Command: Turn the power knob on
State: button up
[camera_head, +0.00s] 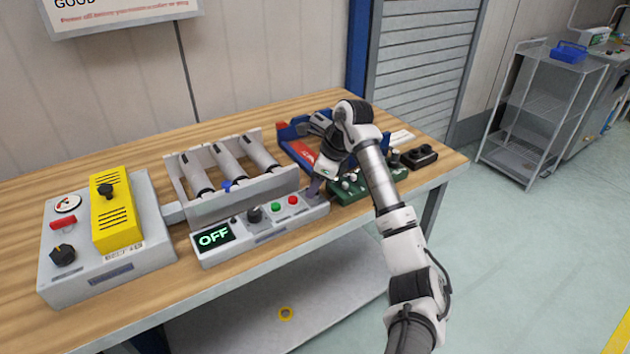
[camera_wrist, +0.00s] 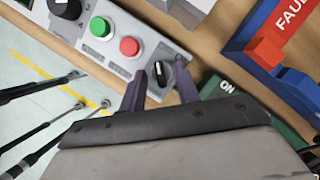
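A grey control box (camera_head: 262,230) stands at the front of the wooden bench, and its display (camera_head: 213,237) reads OFF in green. In the wrist view a small black knob (camera_wrist: 160,73) with a white pointer mark sits at the end of the panel, beside the red button (camera_wrist: 129,46) and green button (camera_wrist: 99,27). A larger black knob (camera_wrist: 66,7) lies farther left. My gripper (camera_wrist: 161,68) is open, with its two dark fingers on either side of the small knob; contact cannot be told. In the head view my gripper (camera_head: 314,187) hides that knob.
Behind the box is a grey rack of cylinders (camera_head: 232,165). At left is a grey box with a yellow unit (camera_head: 114,212). At right are a green board (camera_head: 350,190), a blue and red tray (camera_head: 298,150) and a dark box (camera_head: 420,157). The floor in front is clear.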

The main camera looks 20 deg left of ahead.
jog(key=shift+f, duration=0.1)
grip_shut()
